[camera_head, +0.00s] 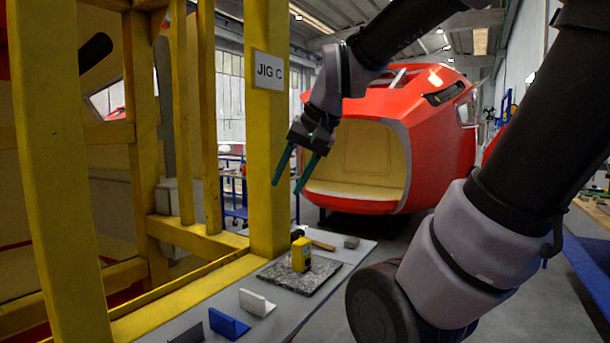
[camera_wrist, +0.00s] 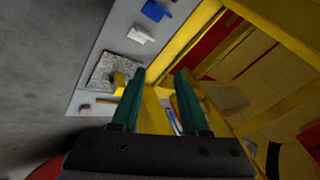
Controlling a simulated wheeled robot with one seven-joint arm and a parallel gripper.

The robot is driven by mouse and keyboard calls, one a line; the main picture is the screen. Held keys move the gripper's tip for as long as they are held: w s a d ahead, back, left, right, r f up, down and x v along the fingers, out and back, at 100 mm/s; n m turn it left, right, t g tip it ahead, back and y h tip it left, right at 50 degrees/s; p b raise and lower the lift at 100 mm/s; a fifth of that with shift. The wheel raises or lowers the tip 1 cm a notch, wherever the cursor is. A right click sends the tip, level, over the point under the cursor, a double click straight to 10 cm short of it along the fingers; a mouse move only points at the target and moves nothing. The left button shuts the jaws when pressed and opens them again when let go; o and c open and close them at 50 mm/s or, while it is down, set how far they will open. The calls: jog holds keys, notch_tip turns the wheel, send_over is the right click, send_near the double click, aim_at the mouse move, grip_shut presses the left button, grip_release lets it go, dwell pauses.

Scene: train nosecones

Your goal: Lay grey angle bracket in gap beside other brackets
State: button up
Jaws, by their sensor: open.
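My gripper (camera_head: 287,188) is open and empty, in the air above the far end of the grey shelf; its two green fingers also show in the wrist view (camera_wrist: 160,72). A blue angle bracket (camera_head: 228,325) and a white angle bracket (camera_head: 256,303) stand in a row on the shelf, apart; the wrist view shows the blue one (camera_wrist: 155,10) and the white one (camera_wrist: 140,34). A dark grey piece (camera_head: 185,337), perhaps a bracket, is cut by the bottom edge. A small grey piece (camera_head: 351,242) lies at the far end; I cannot tell its shape.
A mottled grey slab (camera_head: 285,283) carries a yellow object (camera_head: 301,255). A brown-handled tool (camera_head: 320,244) lies behind it. The yellow frame (camera_head: 265,130) with a JIG C sign borders the shelf (camera_head: 325,258) on the left. A red nosecone (camera_head: 435,130) stands beyond.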

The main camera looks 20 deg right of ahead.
jog(key=s+d, duration=0.1)
jog(key=s+d+r+n+t+h, duration=0.1)
jog(key=s, duration=0.1)
jog(key=shift+t, duration=0.3)
